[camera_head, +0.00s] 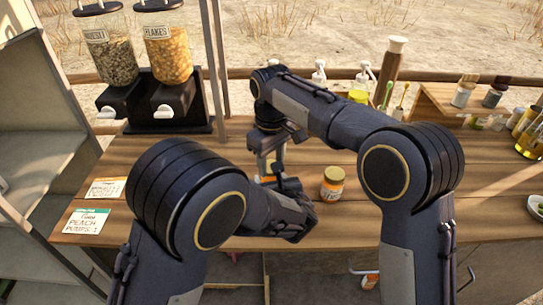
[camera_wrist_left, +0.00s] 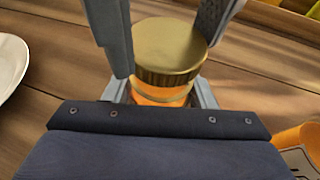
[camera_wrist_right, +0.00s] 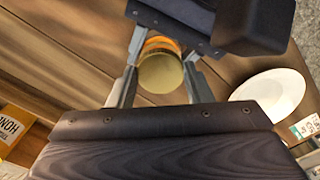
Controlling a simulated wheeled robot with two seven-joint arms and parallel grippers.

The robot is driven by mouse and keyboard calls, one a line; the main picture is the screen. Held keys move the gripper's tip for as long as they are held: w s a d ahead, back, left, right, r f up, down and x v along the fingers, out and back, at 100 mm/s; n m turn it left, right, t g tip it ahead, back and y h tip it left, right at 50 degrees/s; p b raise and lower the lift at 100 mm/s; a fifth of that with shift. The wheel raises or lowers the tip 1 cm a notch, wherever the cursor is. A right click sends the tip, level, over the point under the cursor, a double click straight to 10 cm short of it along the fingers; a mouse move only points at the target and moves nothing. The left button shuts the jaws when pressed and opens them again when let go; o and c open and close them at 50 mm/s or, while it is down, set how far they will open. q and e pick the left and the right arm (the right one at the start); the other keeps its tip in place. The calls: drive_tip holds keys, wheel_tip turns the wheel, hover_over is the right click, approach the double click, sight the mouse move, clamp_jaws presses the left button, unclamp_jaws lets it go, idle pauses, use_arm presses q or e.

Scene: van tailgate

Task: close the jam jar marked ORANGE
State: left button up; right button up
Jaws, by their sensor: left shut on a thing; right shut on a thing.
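A jar of orange contents (camera_wrist_left: 160,95) with a gold lid (camera_wrist_left: 168,48) on top stands upright between both grippers. My left gripper (camera_wrist_left: 160,92) is shut around the jar's body. My right gripper (camera_wrist_right: 160,78) comes from above, shut on the gold lid, which also shows from above in the right wrist view (camera_wrist_right: 160,73). In the head view my arms mostly hide this jar. The lid sits on the jar's mouth; I cannot tell how tightly. No word on the held jar is readable. My left gripper also shows in the head view (camera_head: 290,195).
Another orange jar (camera_head: 333,183) with a label stands just right of the grippers on the wooden counter (camera_head: 110,160). A white plate (camera_wrist_right: 272,93) lies near the held jar. Cereal dispensers (camera_head: 165,60) and two cards (camera_head: 86,221) are at left. Bottles and pumps stand behind.

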drive_tip(key=shift+f, duration=0.55)
idle(0.5)
drive_tip(key=m, duration=0.4)
drive_tip(key=shift+m, duration=0.3)
drive_tip(key=m, duration=0.3)
drive_tip(key=shift+a, duration=0.1)
drive_tip(key=m, duration=0.4)
drive_tip(key=shift+m, duration=0.4)
drive_tip(key=m, duration=0.3)
drive_tip(key=shift+a+m, duration=0.1)
drive_tip(key=shift+m, duration=0.3)
drive_tip(key=o, duration=0.8)
drive_tip(key=shift+o, duration=0.6)
